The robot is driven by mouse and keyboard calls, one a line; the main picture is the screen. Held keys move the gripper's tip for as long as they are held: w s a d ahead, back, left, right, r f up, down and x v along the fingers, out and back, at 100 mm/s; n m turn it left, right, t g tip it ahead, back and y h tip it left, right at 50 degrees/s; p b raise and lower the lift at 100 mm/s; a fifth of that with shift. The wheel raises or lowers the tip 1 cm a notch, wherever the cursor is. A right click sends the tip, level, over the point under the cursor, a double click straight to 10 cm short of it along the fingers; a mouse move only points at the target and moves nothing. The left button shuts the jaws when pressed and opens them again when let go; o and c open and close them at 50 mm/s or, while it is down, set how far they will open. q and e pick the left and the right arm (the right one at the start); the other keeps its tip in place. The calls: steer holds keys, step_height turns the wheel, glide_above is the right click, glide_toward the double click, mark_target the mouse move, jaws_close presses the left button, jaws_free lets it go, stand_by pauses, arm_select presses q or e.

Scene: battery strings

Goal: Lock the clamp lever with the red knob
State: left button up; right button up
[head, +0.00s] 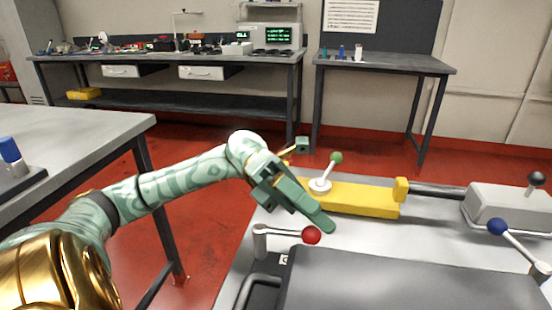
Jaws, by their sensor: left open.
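The red knob (311,235) is at the end of a silver clamp lever (275,231) on the near left of the metal bench. The lever's post stands at its left end, and the arm points right, roughly level. My left gripper (310,211) is above and just behind the red knob, its fingers pointing down to the right. It is open and looks empty, apart from the knob. One finger partly hides the other. My right gripper is not in view.
A dark panel (405,282) lies in front of the red knob. A yellow block (355,199) with a green-knobbed lever (336,158) is behind my gripper. A blue-knobbed lever (497,227) and a black-knobbed one (536,179) stand at right. A grey table (85,135) is at left.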

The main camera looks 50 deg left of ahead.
arm_select(q)
steer(key=s+r+p, duration=0.1)
steer(key=s+d+r+p, duration=0.1)
steer(key=r, duration=0.1)
steer(key=s+r, duration=0.1)
steer(key=shift+s+d+r+p, duration=0.15)
steer(key=shift+d+r+p, duration=0.05)
steer(key=shift+d+p, duration=0.2)
steer(key=s+d+p, duration=0.1)
steer(key=s, duration=0.1)
steer(key=s+d+r+p, duration=0.2)
steer(key=s, duration=0.1)
steer(key=shift+s+d+r, duration=0.1)
steer(key=shift+s+d, duration=0.1)
steer(key=shift+s, duration=0.15)
steer(key=shift+s+d+p, duration=0.3)
steer(key=shift+s+p, duration=0.05)
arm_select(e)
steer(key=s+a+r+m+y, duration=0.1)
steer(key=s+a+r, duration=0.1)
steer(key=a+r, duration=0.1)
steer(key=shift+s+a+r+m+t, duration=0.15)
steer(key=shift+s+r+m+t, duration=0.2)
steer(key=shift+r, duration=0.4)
